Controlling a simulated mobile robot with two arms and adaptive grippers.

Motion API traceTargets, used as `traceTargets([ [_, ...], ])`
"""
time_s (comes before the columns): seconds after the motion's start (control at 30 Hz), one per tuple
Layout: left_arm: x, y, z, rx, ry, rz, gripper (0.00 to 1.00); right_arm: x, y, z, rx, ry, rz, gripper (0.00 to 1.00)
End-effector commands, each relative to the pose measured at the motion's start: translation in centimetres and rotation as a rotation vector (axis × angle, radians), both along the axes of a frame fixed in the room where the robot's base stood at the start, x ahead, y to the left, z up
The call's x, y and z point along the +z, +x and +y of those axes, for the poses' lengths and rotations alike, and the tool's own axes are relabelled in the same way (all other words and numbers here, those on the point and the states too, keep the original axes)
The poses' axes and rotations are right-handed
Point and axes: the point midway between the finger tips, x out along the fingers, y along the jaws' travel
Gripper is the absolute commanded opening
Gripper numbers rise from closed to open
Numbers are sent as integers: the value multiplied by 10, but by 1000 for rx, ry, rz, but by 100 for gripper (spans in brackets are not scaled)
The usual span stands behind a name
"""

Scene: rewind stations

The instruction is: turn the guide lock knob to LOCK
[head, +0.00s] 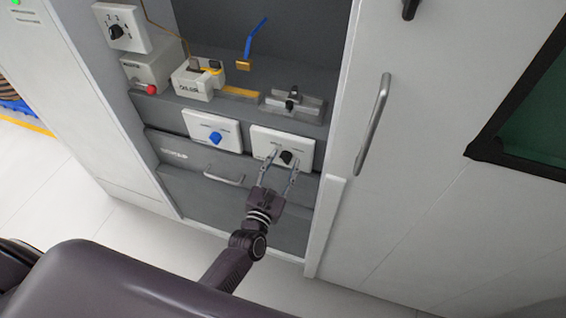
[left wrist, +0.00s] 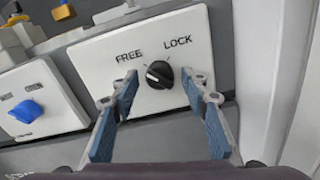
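The guide lock knob (head: 286,157) is a small black dial on a white panel (head: 263,136). In the left wrist view the knob (left wrist: 159,75) sits below the printed words FREE and LOCK. Its white mark is on the left side, toward the FREE side. My left gripper (head: 281,168) is open in front of the panel. Its blue-padded fingers stand to the left and right of the knob, with gaps that look clear on both sides. My right gripper is not in view.
A second white panel with a blue knob (head: 215,137) is just left. A drawer handle (head: 224,178) lies below. A cabinet door with a long handle (head: 372,124) stands at right. A ledge above holds a white device (head: 196,82) and a metal clamp (head: 293,102).

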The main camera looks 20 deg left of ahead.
Motion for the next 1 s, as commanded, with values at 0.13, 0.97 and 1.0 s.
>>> traceTargets([
  [0.13,0,0,0,0,0,0,24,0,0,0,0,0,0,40],
  [0.97,0,0,1,-1,244,-9,1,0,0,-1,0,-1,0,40],
  [1.0,0,0,1,-1,280,-10,1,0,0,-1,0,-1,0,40],
])
